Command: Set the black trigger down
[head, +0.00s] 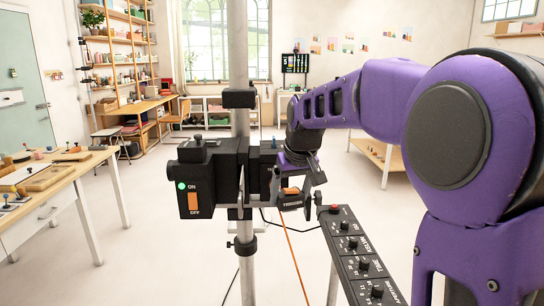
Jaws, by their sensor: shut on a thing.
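The black trigger (291,202) is a small black block with an orange button on top and lettering on its front. It is near the picture's middle, in my gripper (294,184) at the end of the purple arm. My gripper is shut on it and holds it just right of the black box on the pole. The fingertips are small and partly hidden, so the exact grip does not show.
A black box (195,190) with an orange ON/OFF switch and a green light is fixed to the metal pole (240,60). A black control panel (347,243) with knobs and a red button slopes below right. A wooden table (60,170) holds small items at left.

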